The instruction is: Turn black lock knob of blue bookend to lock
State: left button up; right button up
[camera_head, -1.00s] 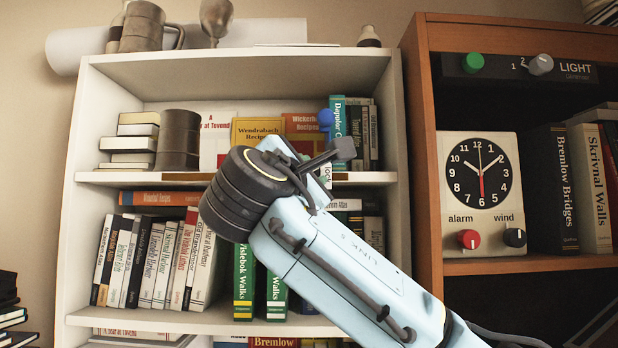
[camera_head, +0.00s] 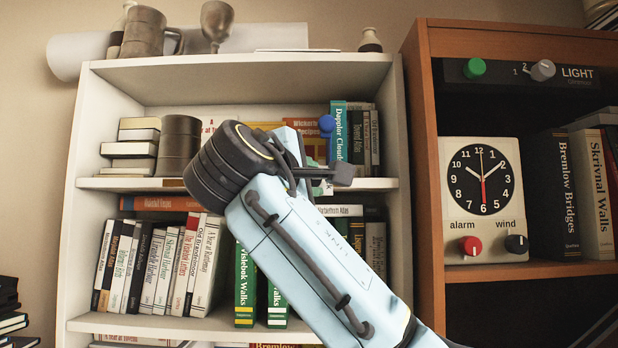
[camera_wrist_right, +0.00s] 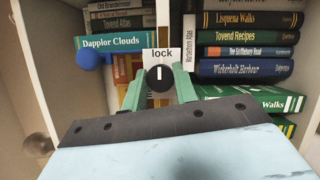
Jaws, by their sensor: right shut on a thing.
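The black lock knob (camera_wrist_right: 159,78) shows in the right wrist view, below a white "lock" label (camera_wrist_right: 163,55). Its white mark is upright in that picture and points toward the label. My right gripper (camera_wrist_right: 159,90) is shut on the knob, with one pale green finger on each side. In the head view my right gripper (camera_head: 315,165) is at the middle shelf, partly behind my wrist, and the knob is hidden there. A blue ball (camera_head: 327,123), perhaps part of the blue bookend, stands out before the books; it also shows in the wrist view (camera_wrist_right: 90,57). My left gripper is out of view.
The white bookcase (camera_head: 240,68) holds several books close around the gripper. A dark canister (camera_head: 178,145) stands left on the same shelf. A brown cabinet (camera_head: 425,150) with a clock panel (camera_head: 482,200) is to the right of my arm.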

jog(key=o, duration=1)
jog(key=shift+d, duration=0.1)
jog(key=shift+c, duration=0.2)
jog(key=r+b+v, duration=0.1)
jog(key=b+v, duration=0.3)
jog(key=v, duration=0.9)
jog(key=shift+s+f, duration=0.2)
jog(key=shift+f, duration=0.3)
